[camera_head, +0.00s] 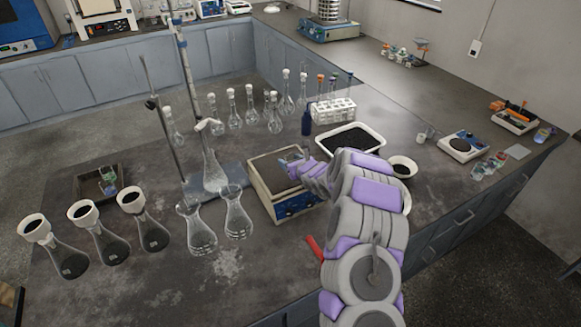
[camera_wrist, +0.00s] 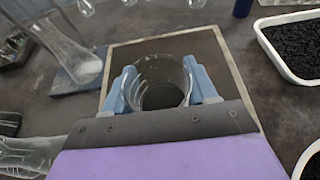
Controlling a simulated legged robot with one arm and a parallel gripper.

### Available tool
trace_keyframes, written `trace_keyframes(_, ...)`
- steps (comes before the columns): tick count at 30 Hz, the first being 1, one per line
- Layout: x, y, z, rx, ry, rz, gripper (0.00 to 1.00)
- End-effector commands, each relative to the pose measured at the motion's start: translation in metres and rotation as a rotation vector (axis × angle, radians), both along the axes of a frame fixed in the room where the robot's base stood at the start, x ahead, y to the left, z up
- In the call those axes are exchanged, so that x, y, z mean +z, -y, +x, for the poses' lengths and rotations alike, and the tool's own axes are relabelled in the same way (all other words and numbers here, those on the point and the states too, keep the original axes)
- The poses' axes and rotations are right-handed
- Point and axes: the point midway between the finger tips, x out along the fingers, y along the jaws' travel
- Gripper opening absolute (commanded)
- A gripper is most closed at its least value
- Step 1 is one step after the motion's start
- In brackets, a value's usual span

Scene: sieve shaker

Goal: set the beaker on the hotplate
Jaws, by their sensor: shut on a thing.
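The beaker (camera_wrist: 160,72) is clear glass and stands upright between the blue fingers of my gripper (camera_wrist: 161,85) in the wrist view. The gripper is shut on it from both sides. The hotplate (camera_wrist: 216,50) has a dark square top with a pale rim, and the beaker is over this top. In the head view the hotplate (camera_head: 288,207) is a pale box with a blue front panel, and my gripper (camera_head: 296,161) is over its right part. My arm hides part of the plate. I cannot tell whether the beaker's base touches it.
Two empty flasks (camera_head: 237,213) stand left of the hotplate, beside a retort stand with a clamped flask (camera_head: 213,172). A white tray of black granules (camera_head: 350,140) lies behind on the right. Several flasks with filter funnels (camera_head: 110,245) stand at left.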

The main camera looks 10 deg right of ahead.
Motion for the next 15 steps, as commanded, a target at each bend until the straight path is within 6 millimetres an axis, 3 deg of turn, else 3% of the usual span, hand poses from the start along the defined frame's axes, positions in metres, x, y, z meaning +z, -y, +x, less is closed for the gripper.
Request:
trace_keyframes(5, -0.023, 0.001, 0.0, -0.001, -0.002, -0.001, 0.23)
trace_keyframes(15, -0.026, 0.0, 0.0, 0.0, 0.001, 0.0, 0.23)
